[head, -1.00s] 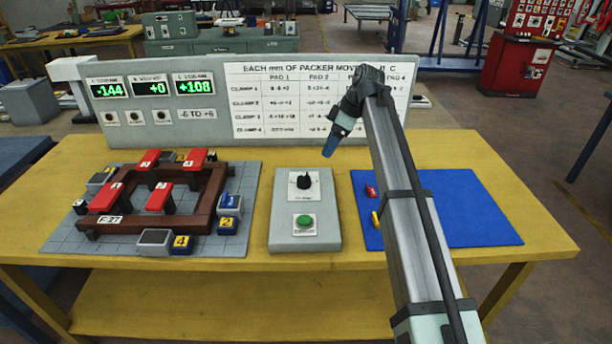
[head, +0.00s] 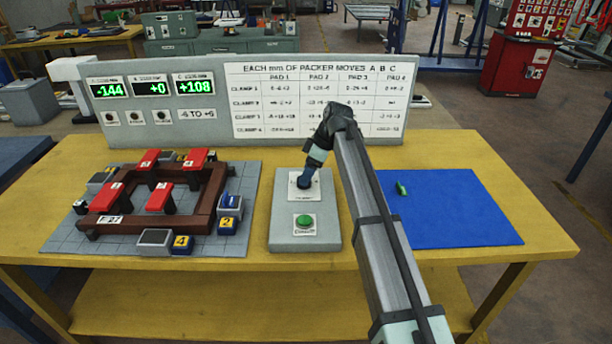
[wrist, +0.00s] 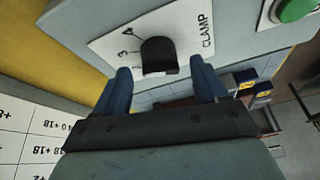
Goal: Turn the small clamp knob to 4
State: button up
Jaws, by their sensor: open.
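The small black clamp knob (wrist: 158,56) sits on a white plate lettered "CLAMP" in the wrist view, with the digits 3 and 4 showing beside it. In the head view my gripper (head: 305,181) is down at the plate. I cannot tell whether the fingers touch the knob.
A green button (head: 304,221) is on the same grey box (head: 290,242). At left a brown frame (head: 205,215) with red clamps sits on a grey mat. A blue mat (head: 460,205) at right bears a green piece (head: 401,188). A display panel (head: 160,135) stands behind.

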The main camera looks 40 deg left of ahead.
jog(key=shift+x, duration=1.05)
jog(key=c, duration=1)
jog(key=m, duration=0.2)
jog(key=m+t, duration=0.1)
jog(key=m, duration=0.1)
jog(key=shift+s+d+t+y, duration=0.1)
jog(key=shift+t+y, duration=0.2)
jog(key=shift+y, duration=0.1)
jog(key=shift+m+t, duration=0.9)
jog(key=shift+m, duration=1.6)
